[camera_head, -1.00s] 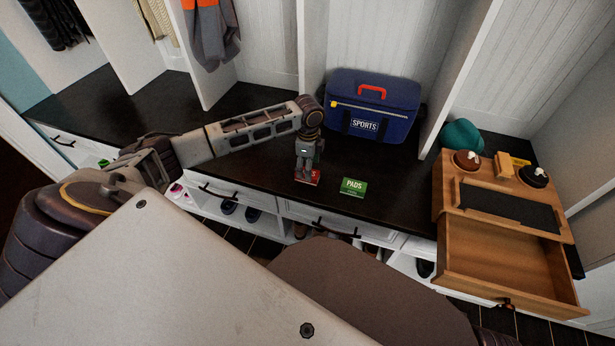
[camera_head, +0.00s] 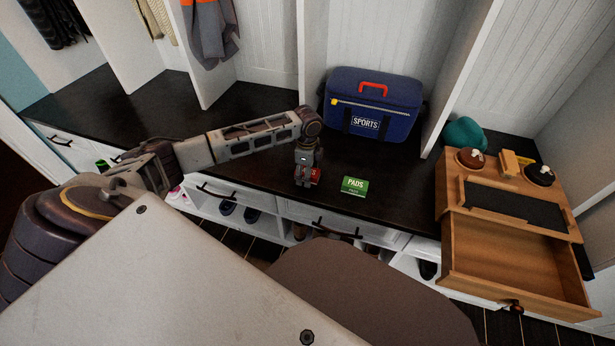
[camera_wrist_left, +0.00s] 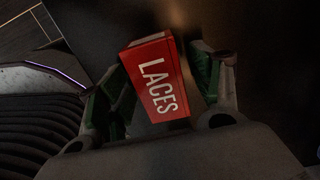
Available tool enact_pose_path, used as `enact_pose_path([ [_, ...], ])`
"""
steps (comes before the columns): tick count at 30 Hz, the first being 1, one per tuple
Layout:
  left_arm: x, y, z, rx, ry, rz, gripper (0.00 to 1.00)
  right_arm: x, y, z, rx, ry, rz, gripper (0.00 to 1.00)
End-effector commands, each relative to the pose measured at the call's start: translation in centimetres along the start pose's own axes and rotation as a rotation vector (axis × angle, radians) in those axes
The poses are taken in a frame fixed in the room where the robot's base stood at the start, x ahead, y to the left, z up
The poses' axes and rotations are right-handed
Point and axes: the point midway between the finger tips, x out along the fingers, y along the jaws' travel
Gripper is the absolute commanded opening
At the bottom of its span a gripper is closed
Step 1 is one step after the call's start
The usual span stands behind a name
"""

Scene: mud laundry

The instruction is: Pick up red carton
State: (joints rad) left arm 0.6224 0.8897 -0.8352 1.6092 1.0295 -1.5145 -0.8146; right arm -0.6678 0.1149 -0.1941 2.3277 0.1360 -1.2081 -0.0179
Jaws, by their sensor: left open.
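The red carton (camera_wrist_left: 155,80), lettered LACES, stands on the dark bench top. In the head view only a small part of the carton (camera_head: 315,175) shows, behind and beside my left gripper (camera_head: 307,182). In the left wrist view my left gripper (camera_wrist_left: 160,95) is open, with one green-padded finger on each side of the carton. The left finger looks close to the carton; a gap shows at the right finger. I cannot tell whether either touches. My right gripper is not in view.
A green PADS carton (camera_head: 354,186) lies just right of the red one. A blue SPORTS bag (camera_head: 372,105) stands behind. A wooden box (camera_head: 512,215) with an open drawer (camera_head: 515,265) is at the right. Bare bench top (camera_head: 385,170) lies between them.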

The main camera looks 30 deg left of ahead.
Motion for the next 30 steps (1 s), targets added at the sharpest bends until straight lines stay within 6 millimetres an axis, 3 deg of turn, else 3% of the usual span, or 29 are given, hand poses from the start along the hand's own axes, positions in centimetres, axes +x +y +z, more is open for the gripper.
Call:
enact_pose_path([
  [14, 0.05, -0.01, -0.02, 0.000, 0.000, -0.001, 0.65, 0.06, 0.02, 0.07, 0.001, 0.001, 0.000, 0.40],
  [26, 0.04, -0.01, -0.03, 0.000, 0.000, -0.001, 0.16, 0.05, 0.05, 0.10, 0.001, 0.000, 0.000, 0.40],
  [30, 0.03, -0.02, -0.03, 0.000, 0.001, -0.001, 0.16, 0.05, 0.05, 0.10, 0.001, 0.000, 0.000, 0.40],
])
